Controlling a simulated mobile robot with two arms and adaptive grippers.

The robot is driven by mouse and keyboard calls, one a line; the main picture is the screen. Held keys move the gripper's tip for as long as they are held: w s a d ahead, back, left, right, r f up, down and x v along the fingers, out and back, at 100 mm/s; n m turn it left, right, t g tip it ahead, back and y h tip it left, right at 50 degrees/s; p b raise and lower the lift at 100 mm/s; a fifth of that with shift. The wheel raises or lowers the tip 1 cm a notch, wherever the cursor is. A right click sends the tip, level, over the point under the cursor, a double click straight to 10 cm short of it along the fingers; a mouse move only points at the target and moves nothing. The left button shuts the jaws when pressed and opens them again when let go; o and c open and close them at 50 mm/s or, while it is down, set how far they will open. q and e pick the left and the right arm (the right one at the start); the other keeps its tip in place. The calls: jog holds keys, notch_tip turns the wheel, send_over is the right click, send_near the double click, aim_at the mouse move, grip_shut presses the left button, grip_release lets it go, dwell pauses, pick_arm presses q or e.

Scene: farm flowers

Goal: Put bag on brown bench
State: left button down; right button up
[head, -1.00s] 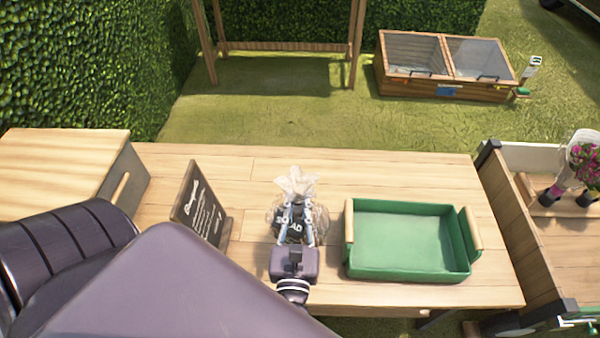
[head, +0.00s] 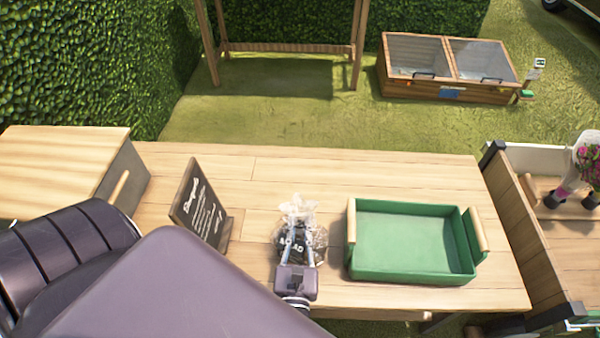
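The bag (head: 299,207) is clear, with a gathered top and dark contents with a dark label. It is over the near middle of the light-brown wooden table (head: 330,172), between a sign and a green tray. My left gripper (head: 298,246) is at its near side, with fingers along both sides of the label, and appears shut on it. I cannot tell whether the bag touches the tabletop. A brown wooden frame with a low crossbar (head: 285,48) stands on the grass behind; its top is out of view. My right gripper is not in view.
A dark sign (head: 197,208) stands left of the bag, and a green tray (head: 352,262) with wooden handles is close on its right. A wooden box (head: 60,160) is at the left. A cart (head: 535,245) with flowers is at the right. The table's far middle is clear.

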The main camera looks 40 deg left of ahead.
pick_arm(q)
jog(key=shift+r, duration=0.1)
jog(key=c, duration=1.9)
grip_release()
jog(key=shift+f, duration=0.2)
jog(key=shift+r, duration=0.15)
jog(key=v, duration=1.2)
jog(key=shift+d, duration=0.1)
